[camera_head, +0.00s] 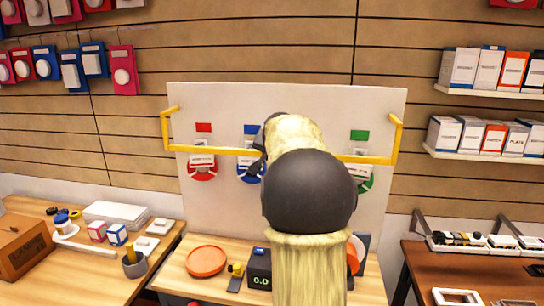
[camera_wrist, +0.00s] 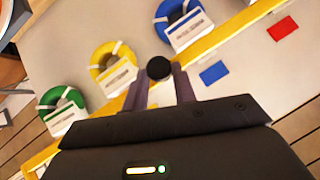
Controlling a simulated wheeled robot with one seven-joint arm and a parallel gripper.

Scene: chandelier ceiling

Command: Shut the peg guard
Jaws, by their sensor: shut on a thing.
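The peg guard is a yellow bar (camera_head: 222,151) with a bent arm at each end. It crosses in front of the upright white board (camera_head: 290,98), at the level of the ring tags. In the wrist view the bar (camera_wrist: 238,30) runs diagonally past the fingertips. My gripper (camera_wrist: 159,80) is shut on a round black knob (camera_wrist: 158,67) at the bar's middle. In the head view my arm hides the knob and most of the gripper. Red (camera_head: 202,171), blue (camera_head: 250,172) and green (camera_head: 366,180) rings hang on the board; a yellow ring (camera_wrist: 112,68) shows in the wrist view.
The bench below holds an orange plate (camera_head: 206,261) and a small scale (camera_head: 260,268). A side table (camera_head: 80,255) stands left and a brown table (camera_head: 470,278) right. Shelves with boxes (camera_head: 470,135) are on the right wall.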

